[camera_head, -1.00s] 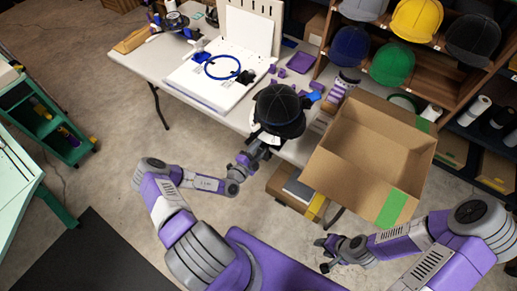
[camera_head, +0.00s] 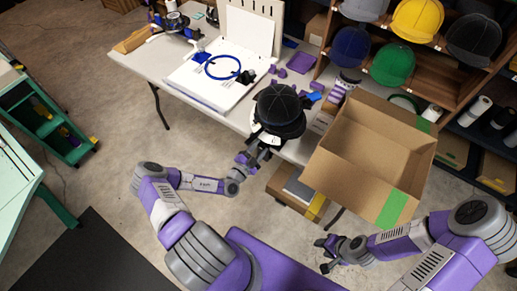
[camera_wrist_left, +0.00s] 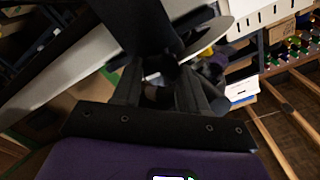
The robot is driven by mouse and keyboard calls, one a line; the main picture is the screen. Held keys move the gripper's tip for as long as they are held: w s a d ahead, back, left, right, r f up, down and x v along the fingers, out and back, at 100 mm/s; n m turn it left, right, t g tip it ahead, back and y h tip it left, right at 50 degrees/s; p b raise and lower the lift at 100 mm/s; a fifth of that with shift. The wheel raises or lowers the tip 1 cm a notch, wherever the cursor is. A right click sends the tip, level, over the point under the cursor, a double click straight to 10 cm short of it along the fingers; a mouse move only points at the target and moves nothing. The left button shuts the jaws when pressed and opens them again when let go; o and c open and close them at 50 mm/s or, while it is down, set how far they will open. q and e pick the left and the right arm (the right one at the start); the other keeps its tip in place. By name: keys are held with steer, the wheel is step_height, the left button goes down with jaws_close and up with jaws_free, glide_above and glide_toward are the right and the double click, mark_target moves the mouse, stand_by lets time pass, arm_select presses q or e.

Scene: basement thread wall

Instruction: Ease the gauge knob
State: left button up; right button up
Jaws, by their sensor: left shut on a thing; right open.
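A dark round-topped object (camera_head: 280,106) like a cap stands at the front edge of the white table, with a pale rim (camera_head: 266,139) showing beneath it. My left gripper (camera_head: 262,147) reaches up to its near side and is shut on a small dark part just below it. In the left wrist view, the fingers (camera_wrist_left: 165,95) close around this dark part (camera_wrist_left: 160,70), under a grey disc edge (camera_wrist_left: 212,36). I take the part for the gauge knob, but its shape and any markings are hidden. My right gripper (camera_head: 328,255) is open and empty at the lower right, away from the table.
An open cardboard box (camera_head: 370,150) stands right of the dark object. A white board with a blue ring (camera_head: 222,67) lies on the table, with purple pieces (camera_head: 301,62) nearby. Shelves of caps (camera_head: 392,64) stand at the back right.

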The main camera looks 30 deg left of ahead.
arm_select(q)
steer(key=o, duration=1.1)
steer(key=shift+c, duration=0.2)
